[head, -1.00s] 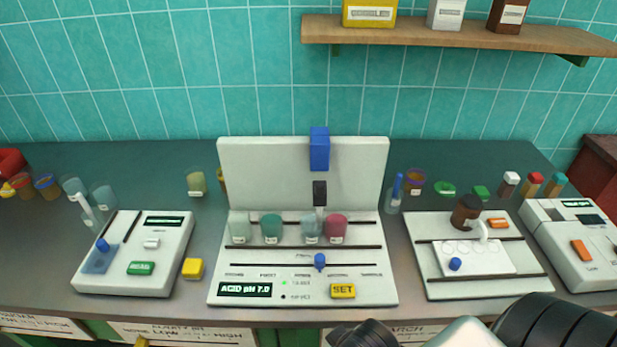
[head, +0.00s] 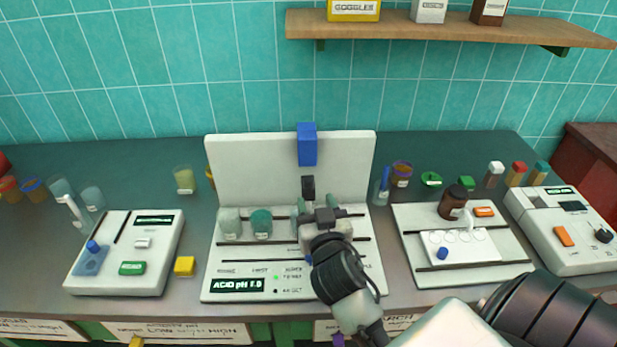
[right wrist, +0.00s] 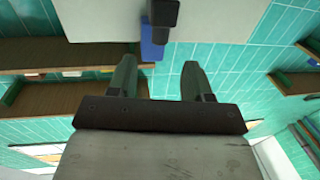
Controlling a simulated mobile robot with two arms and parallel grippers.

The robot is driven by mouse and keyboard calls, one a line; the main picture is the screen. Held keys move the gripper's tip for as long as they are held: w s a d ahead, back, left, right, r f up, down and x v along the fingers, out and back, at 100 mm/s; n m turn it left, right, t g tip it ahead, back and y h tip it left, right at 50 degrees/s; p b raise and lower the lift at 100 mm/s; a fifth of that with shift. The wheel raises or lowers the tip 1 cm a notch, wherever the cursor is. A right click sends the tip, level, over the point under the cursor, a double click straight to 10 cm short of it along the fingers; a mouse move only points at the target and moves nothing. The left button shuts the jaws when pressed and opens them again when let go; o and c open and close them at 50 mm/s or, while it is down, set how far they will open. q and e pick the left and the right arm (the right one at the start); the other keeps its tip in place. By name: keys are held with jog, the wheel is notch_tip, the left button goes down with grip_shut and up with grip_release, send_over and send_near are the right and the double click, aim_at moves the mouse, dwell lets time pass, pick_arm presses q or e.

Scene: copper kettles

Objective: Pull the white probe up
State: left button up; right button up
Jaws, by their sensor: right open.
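A dark handle (head: 308,187) sits on the upright white panel (head: 250,165), below a blue block (head: 307,145). I cannot make out a white probe; the part under the handle is hidden by my right gripper (head: 316,206). That gripper is open and reaches over the cups in front of the handle. In the right wrist view, its two green-grey fingers (right wrist: 157,66) are spread apart with nothing between them. The dark handle (right wrist: 163,10) and the blue block (right wrist: 152,38) lie beyond the fingertips. My left gripper is not in view.
A pale cup (head: 230,224) and a teal cup (head: 261,224) stand left of my right gripper. A right tray (head: 410,218) holds a brown jar (head: 453,203). A device with a green button (head: 132,268) stands at left, beside a yellow cube (head: 184,266).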

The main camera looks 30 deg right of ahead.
aim_at(310, 184)
jog(key=p+x, duration=0.1)
jog(key=x, duration=0.7)
jog(key=shift+p, duration=0.35)
jog(key=shift+c, duration=0.2)
grip_shut()
